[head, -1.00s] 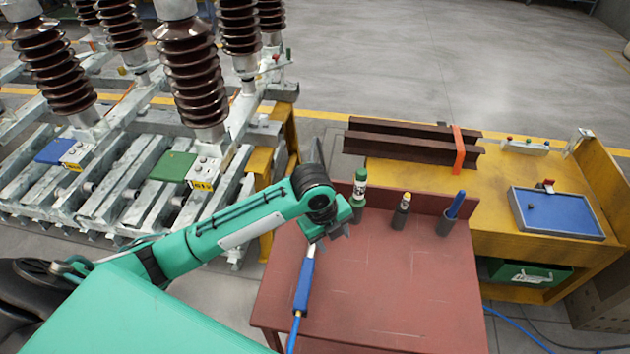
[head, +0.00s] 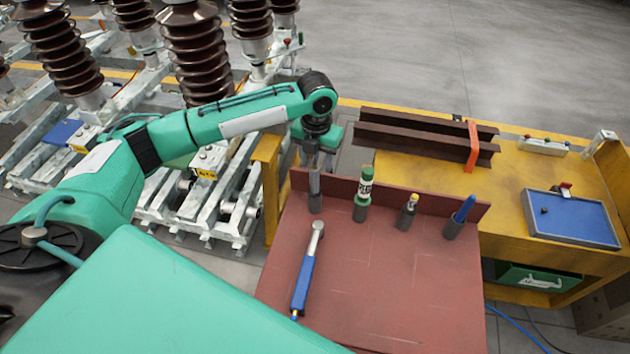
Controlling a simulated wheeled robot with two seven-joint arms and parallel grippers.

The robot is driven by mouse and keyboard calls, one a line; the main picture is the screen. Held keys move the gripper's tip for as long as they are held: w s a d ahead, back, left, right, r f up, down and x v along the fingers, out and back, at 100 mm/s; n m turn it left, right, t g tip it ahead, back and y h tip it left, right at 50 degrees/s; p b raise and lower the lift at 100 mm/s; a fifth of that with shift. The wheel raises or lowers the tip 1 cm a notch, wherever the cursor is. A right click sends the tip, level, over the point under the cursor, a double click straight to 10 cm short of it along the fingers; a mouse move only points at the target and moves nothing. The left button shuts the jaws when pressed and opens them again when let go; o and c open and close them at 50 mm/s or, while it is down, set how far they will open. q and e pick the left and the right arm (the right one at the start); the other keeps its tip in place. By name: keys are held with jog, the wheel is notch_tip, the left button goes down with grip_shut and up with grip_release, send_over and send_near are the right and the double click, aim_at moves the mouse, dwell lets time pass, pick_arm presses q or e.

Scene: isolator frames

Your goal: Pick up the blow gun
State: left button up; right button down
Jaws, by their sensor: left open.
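My right gripper is not in view.
Along the table's raised back edge stand holders with a green-and-white bottle (head: 363,194), a yellow-topped item (head: 409,211) and a blue item (head: 461,216). A yellow bench (head: 510,185) with dark steel beams (head: 425,138) is beyond. Insulators (head: 190,50) stand left. The table's middle is clear.

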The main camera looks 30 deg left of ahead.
aim_at(316, 169)
pick_arm(q)
notch_tip(316, 169, down, 4)
jog(key=shift+r, duration=0.25)
jog(key=shift+a+f+p, duration=0.1)
jog(key=shift+f+p, duration=0.4)
jog(key=shift+p, duration=0.1)
jog(key=f, duration=0.1)
jog(key=f+p, duration=0.1)
jog(key=f, duration=0.1)
jog(key=shift+w+a+f, duration=0.15)
jog(key=shift+a+f, duration=0.1)
jog(key=shift+f, duration=0.5)
jog(key=shift+c, duration=0.4)
jog(key=c, duration=1)
